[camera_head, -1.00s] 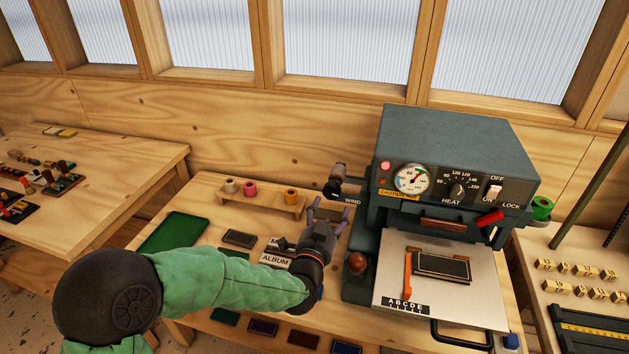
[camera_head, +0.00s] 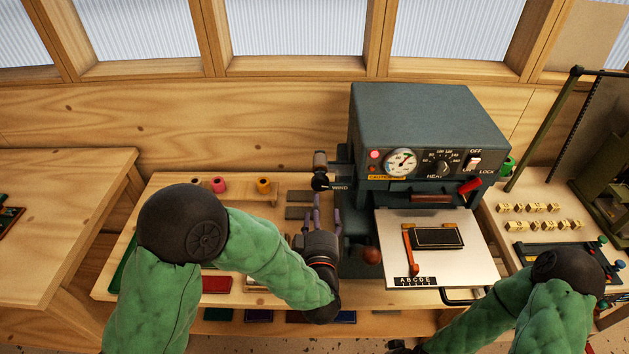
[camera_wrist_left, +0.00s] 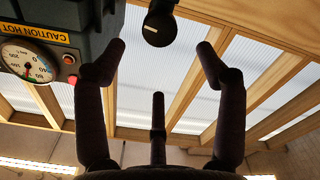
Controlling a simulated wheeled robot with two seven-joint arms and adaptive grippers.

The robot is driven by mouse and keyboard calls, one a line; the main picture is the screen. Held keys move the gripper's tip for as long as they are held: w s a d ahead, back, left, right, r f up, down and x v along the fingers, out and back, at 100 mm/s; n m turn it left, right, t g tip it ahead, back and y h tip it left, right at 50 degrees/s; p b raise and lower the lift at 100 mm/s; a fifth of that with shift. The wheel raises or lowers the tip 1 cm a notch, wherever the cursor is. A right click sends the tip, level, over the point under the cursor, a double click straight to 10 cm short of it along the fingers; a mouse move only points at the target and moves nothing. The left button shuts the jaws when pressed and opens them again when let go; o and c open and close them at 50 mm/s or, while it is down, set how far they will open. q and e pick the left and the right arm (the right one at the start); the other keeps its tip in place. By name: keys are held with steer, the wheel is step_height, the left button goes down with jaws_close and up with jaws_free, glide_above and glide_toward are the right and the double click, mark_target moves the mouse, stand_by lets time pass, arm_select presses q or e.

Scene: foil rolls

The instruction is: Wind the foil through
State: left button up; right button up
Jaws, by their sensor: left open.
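The stamping machine (camera_head: 430,120) stands right of centre. Its black knob marked WIND (camera_head: 320,182) sticks out on its left side, with a brownish foil roll (camera_head: 320,160) just behind it.
A wooden stand (camera_head: 235,190) with pink and yellow rolls is left of the knob. A round brown handle (camera_head: 372,256) is close right of my left gripper. A dark book cover (camera_head: 436,237) lies on the machine's pale plate (camera_head: 470,270).

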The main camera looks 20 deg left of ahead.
mark_target(320, 186)
arm_select(q)
steer(key=x, duration=1)
steer(key=shift+f, duration=0.1)
steer(key=c, duration=1.1)
